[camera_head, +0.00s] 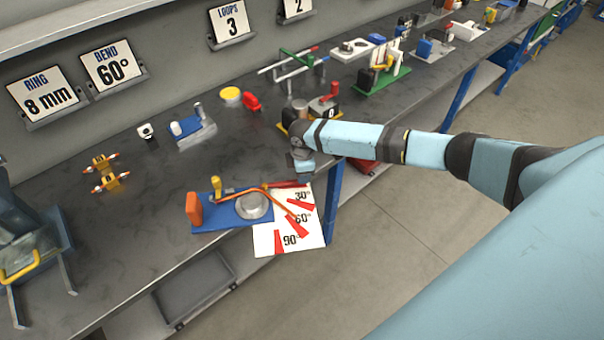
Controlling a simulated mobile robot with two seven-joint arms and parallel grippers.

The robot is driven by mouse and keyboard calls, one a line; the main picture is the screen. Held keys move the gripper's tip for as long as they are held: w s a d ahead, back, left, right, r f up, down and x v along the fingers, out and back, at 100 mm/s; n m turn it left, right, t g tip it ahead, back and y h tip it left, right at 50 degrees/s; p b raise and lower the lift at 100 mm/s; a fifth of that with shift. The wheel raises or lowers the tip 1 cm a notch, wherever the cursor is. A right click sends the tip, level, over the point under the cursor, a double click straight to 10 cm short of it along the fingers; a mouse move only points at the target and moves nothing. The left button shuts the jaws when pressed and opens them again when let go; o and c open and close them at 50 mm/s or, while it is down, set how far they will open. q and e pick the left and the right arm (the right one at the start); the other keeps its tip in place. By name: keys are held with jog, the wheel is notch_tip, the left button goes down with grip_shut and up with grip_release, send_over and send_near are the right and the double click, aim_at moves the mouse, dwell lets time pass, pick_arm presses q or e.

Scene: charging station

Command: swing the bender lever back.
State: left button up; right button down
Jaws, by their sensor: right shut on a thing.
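The bender has a blue base (205,213) near the bench's front edge, with an orange block (193,208), a yellow clamp (215,184) and a round grey die (254,207). Its red lever (286,184) points right from near the die, toward the 30° side of the angle card. An orange rod (285,207) bends around the die and slants down right over the card. My right gripper (305,178) is shut on the lever's outer end, its fingers partly hidden by my wrist. My left gripper is out of view.
The white angle card (265,239), marked 30°, 60° and 90°, overhangs the bench's front edge. Signs reading BEND 60° (112,66) and RING 8 mm (43,95) stand behind. A yellow fixture (106,174) and a blue device (193,130) sit left. Dark bench (150,215) lies bare between them.

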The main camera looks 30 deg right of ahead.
jog(key=c, duration=0.8)
grip_release()
notch_tip(320, 180, up, 14)
jog(key=shift+b, duration=0.45)
jog(key=shift+a+f, duration=0.1)
jog(key=shift+f, duration=0.05)
